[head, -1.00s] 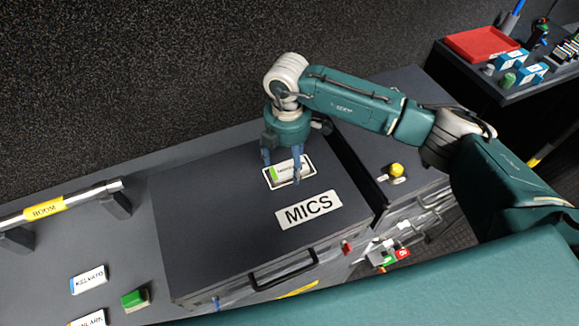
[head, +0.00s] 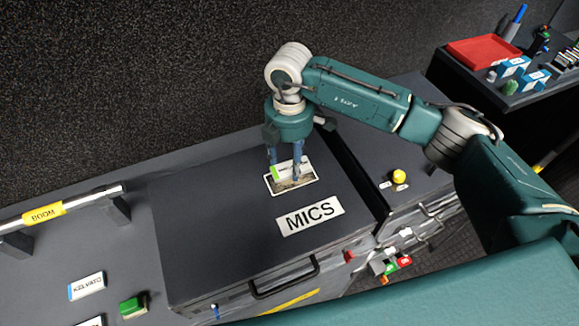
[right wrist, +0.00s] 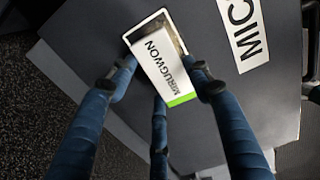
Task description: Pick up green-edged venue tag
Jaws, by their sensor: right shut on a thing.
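The green-edged venue tag (head: 288,170) is a white card with a green end, on the MICS case lid. In the right wrist view the tag (right wrist: 160,65) reads MRUGWON and sits between the fingers, over a pale-framed dark slot (right wrist: 172,22). My right gripper (head: 285,178) points down at the slot and is shut on the tag. In the right wrist view the right gripper (right wrist: 158,80) has fingers at both long sides of the tag. The tag looks tilted out of the slot. My left gripper is not in view.
The dark case lid (head: 230,220) carries a MICS label (head: 310,216). A boom pole (head: 60,207), a KELVATO tag (head: 86,286) and a green block (head: 133,306) lie at left. A yellow knob (head: 398,176) is at right. A red tray (head: 484,50) stands at the back right.

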